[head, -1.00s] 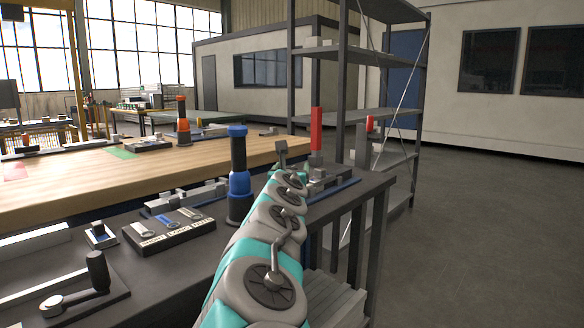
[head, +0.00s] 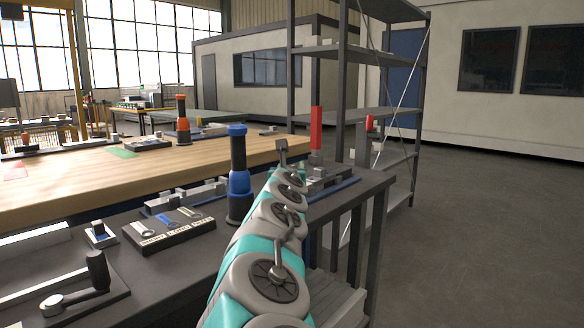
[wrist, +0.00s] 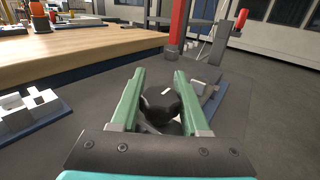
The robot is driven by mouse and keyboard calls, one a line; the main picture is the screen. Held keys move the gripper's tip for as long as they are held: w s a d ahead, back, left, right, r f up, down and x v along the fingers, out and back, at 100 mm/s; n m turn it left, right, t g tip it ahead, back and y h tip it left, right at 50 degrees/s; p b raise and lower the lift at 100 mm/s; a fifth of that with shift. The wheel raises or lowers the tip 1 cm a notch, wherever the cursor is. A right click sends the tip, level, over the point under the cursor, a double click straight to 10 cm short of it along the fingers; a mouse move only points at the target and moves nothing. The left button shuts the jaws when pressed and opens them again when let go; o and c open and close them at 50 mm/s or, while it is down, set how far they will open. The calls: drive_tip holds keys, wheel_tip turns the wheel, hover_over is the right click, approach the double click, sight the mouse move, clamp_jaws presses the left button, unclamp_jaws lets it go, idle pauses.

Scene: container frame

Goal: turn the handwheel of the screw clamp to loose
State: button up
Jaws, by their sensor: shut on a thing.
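The handwheel (wrist: 158,103) is a dark round knob with a white mark, seen in the wrist view above the dark bench top. My gripper (wrist: 159,74) has two green fingers, one on each side of the handwheel, and is shut on it. The lower part of the clamp is mostly hidden below the knob and behind my gripper. In the head view my own arm hides the handwheel and my fingers.
A red post (head: 316,130) stands just beyond the clamp area. A blue-and-black cylinder (head: 239,175) stands left of my arm. Open floor is at right.

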clamp_jaws()
